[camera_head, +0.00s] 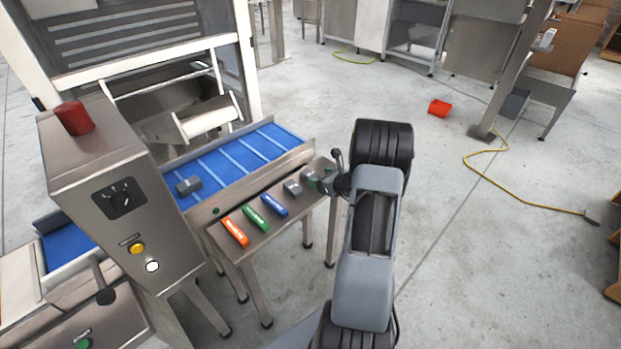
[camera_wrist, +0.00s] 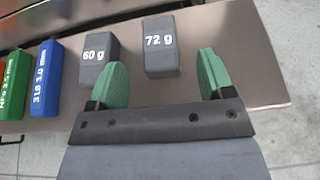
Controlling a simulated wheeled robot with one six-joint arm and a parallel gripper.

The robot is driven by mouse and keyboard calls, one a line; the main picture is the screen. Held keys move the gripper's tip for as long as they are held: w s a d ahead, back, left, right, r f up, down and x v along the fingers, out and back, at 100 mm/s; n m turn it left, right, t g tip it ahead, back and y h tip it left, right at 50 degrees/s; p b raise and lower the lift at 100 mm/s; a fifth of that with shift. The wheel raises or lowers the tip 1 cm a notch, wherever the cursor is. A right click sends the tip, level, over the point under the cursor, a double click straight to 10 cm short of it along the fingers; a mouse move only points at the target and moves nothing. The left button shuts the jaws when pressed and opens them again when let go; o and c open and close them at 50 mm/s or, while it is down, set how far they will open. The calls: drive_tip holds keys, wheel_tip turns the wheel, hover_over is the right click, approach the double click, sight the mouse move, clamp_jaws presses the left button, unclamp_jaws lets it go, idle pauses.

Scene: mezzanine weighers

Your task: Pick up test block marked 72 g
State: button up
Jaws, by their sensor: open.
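The grey test block marked 72 g (camera_wrist: 161,58) lies on a steel side table (camera_wrist: 235,62) in the wrist view. My open gripper (camera_wrist: 162,72) has one green fingertip to each side of the block's line, with the block just ahead of the fingertips and not held. A similar grey block marked 60 g (camera_wrist: 94,70) lies to its left, partly behind the left fingertip. In the head view my gripper (camera_head: 320,180) is at the right end of the table, where I cannot clearly pick out the 72 g block.
Blue (camera_head: 274,206), green (camera_head: 255,219) and orange (camera_head: 235,232) bars lie in a row left of the grey blocks. A blue belt conveyor (camera_head: 255,150) carrying a grey block (camera_head: 189,186) runs behind. A control box (camera_head: 125,190) stands at left. Open floor lies to the right.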

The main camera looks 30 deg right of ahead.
sight(314, 176)
drive_tip(key=x, duration=0.5)
drive_tip(key=shift+s, duration=0.1)
drive_tip(key=c, duration=1)
